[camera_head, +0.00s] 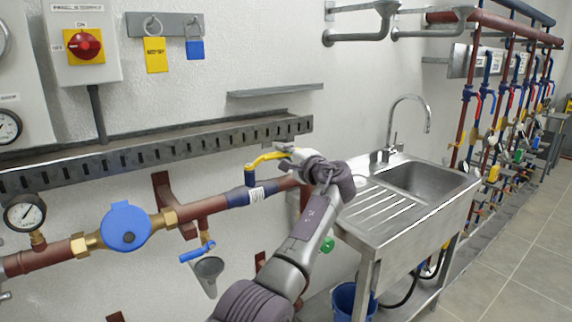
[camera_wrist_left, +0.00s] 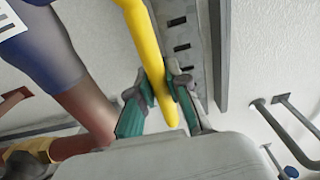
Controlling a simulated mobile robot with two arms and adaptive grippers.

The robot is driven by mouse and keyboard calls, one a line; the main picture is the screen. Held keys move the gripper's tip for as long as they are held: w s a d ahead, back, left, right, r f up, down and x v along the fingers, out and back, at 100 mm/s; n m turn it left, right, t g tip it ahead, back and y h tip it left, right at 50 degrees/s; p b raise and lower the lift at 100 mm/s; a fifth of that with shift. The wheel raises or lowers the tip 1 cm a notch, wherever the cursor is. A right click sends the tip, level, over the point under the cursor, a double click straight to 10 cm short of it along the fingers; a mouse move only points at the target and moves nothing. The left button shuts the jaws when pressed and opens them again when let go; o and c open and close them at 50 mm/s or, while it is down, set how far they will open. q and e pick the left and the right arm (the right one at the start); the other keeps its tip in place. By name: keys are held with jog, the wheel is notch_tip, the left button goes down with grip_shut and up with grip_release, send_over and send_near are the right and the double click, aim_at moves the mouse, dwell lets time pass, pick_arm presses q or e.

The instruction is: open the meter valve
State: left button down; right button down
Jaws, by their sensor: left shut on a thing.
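The meter valve's yellow lever (camera_head: 264,160) sits on a blue stem above the red-brown pipe, right of the round blue meter (camera_head: 126,227). In the head view it slants right, roughly along the pipe. My left gripper (camera_head: 289,154) is at the lever's right end, partly hidden by its own wrist. In the left wrist view the yellow lever (camera_wrist_left: 151,55) runs between the teal fingertips of my left gripper (camera_wrist_left: 160,92), which are shut on it near its end. The valve's stem is out of sight there. My right gripper is not in view.
A steel sink (camera_head: 425,180) stands right of the arm. A slotted cable tray (camera_head: 160,150) and a small shelf (camera_head: 275,90) are on the wall above the pipe. A blue-handled drain valve (camera_head: 198,251) hangs below. A pressure gauge (camera_head: 25,213) is at left.

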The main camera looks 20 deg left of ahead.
pick_arm(q)
jog(key=shift+w+a+r+n+g+y, duration=0.15)
jog(key=shift+a+n+g+y, duration=0.15)
jog(key=shift+a+n+g, duration=0.15)
jog(key=shift+r, duration=0.1)
jog(key=c, duration=1.3)
grip_release()
jog(key=shift+w, duration=0.1)
jog(key=shift+o, duration=1)
jog(key=shift+a+f, duration=0.15)
jog(key=shift+f, duration=0.05)
jog(key=shift+s+d+f, duration=0.1)
jog(key=shift+s+d, duration=0.15)
jog(key=shift+d, duration=0.4)
jog(key=v, duration=1.1)
jog(key=shift+a, duration=0.1)
